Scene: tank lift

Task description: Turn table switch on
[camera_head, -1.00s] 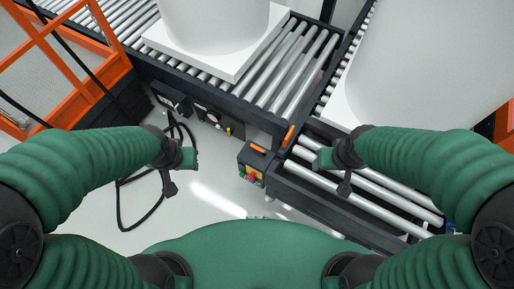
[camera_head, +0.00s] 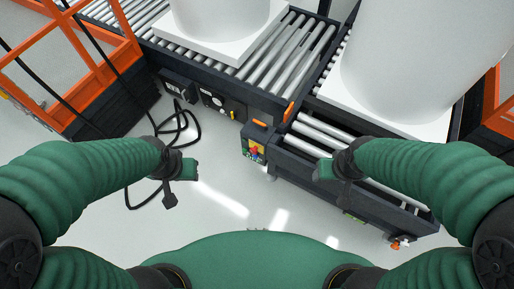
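A small dark control box (camera_head: 256,145) with an orange top and red, yellow and green parts stands at the near corner of the roller conveyors. A dark panel (camera_head: 215,101) with round fittings and a small yellow part is on the side of the far conveyor. I cannot tell which of these carries the table switch, or its setting. My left gripper (camera_head: 182,180) is over the floor, left of the control box and apart from it. My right gripper (camera_head: 330,180) is right of the box, in front of the near conveyor in the picture. Neither visibly holds anything; their finger opening is unclear.
Large white tanks on white bases stand on the far conveyor (camera_head: 290,62) and the right conveyor (camera_head: 318,133). A black cable (camera_head: 187,140) lies looped on the floor at left. Orange frames stand at both sides. The floor (camera_head: 235,190) before the control box is clear.

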